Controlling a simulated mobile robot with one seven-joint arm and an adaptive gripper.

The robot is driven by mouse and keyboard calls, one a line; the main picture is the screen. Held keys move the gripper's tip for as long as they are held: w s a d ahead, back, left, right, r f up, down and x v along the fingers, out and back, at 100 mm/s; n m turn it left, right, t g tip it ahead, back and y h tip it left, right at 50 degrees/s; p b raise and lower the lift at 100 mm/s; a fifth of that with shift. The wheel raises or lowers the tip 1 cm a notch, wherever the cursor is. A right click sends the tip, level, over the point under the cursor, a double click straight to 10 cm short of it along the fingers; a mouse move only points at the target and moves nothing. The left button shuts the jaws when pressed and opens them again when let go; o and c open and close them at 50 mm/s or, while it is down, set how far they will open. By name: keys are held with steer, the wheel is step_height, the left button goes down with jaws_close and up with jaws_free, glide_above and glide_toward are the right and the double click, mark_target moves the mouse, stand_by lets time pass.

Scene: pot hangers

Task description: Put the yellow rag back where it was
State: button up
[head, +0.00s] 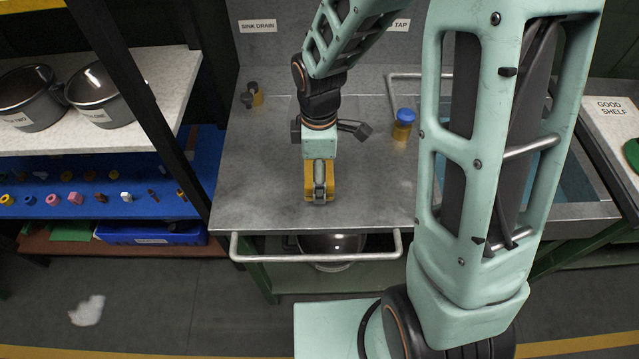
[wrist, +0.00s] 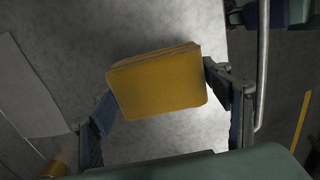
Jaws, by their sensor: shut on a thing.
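The yellow rag (head: 309,187) is a folded, block-like bundle at my gripper (head: 319,194), over the front part of the grey metal counter. In the wrist view the rag (wrist: 158,82) sits between the two fingers of my gripper (wrist: 158,98), with one finger against each side. The gripper is shut on it. I cannot tell whether the rag touches the counter or hangs just above it. Part of the rag is hidden behind the fingers in the head view.
The metal counter (head: 255,200) has a front rail (head: 320,258). A blue-capped yellow container (head: 403,124) stands to the right, and a small dark-and-yellow item (head: 255,95) at the back left. Pots (head: 30,98) are on the left shelf. A white patch (head: 86,311) lies on the floor.

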steer(key=shift+f+b, duration=0.7)
steer(key=shift+f, duration=0.65)
steer(key=shift+f, duration=0.2)
steer(key=o, duration=1.1)
steer(key=shift+r, duration=0.1)
step_height(320, 180, up, 12)
steer(key=shift+r+p, duration=0.15)
steer(key=shift+p, duration=0.35)
